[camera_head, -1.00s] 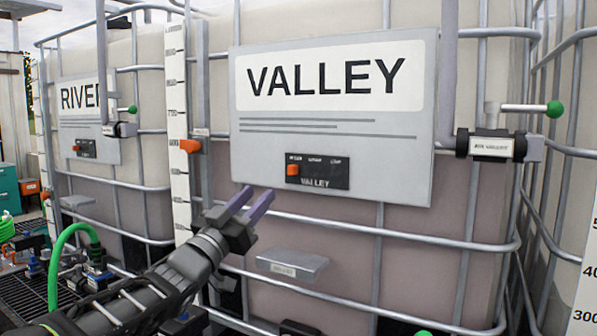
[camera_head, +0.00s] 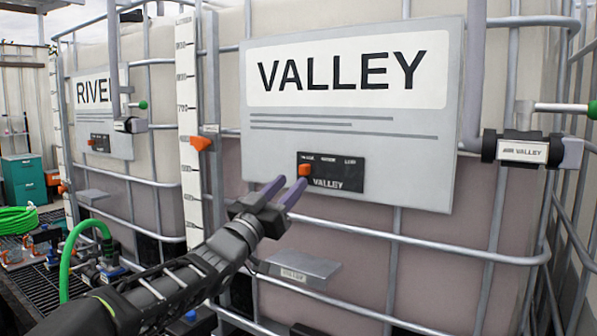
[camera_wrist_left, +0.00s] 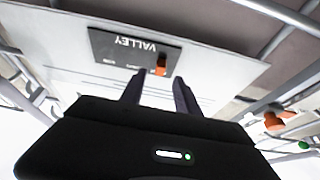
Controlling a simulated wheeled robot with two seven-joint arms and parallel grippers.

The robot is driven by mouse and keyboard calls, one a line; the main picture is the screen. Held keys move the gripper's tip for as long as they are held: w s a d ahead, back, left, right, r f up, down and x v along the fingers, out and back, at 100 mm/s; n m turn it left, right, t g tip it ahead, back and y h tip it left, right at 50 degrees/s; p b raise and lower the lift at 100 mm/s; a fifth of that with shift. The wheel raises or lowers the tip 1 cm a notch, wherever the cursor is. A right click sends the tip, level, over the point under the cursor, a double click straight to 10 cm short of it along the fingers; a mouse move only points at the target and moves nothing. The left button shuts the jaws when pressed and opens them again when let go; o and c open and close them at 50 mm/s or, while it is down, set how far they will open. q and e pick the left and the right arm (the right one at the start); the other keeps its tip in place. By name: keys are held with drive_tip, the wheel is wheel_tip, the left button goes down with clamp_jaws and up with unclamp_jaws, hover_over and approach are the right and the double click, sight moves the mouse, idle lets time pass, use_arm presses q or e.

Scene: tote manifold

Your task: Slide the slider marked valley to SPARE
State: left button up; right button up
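The VALLEY slider panel (camera_head: 340,173) is a small black plate on the grey VALLEY sign (camera_head: 350,137). Its orange slider knob (camera_head: 305,170) sits at the left end, under the first of three small labels. My left gripper (camera_head: 288,188) is just left of and below the knob, its two fingers apart with nothing between them. In the left wrist view the panel (camera_wrist_left: 118,46) appears upside down, with the orange knob (camera_wrist_left: 161,65) ahead of the left gripper (camera_wrist_left: 156,82), near the right finger's line. Whether a finger touches the knob cannot be told. My right gripper is not in view.
A RIVER sign (camera_head: 100,105) with its own slider panel (camera_head: 99,143) is at the left. A white level scale with an orange pointer (camera_head: 200,143) stands beside my arm. A grey ledge (camera_head: 299,266) is below, and a green-handled valve (camera_head: 522,149) at right.

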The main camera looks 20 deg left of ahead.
sight(301, 172)
use_arm(q)
drive_tip(key=shift+p+x, duration=0.75)
drive_tip(key=shift+x, duration=1.55)
drive_tip(key=shift+c, duration=0.2)
clamp_jaws()
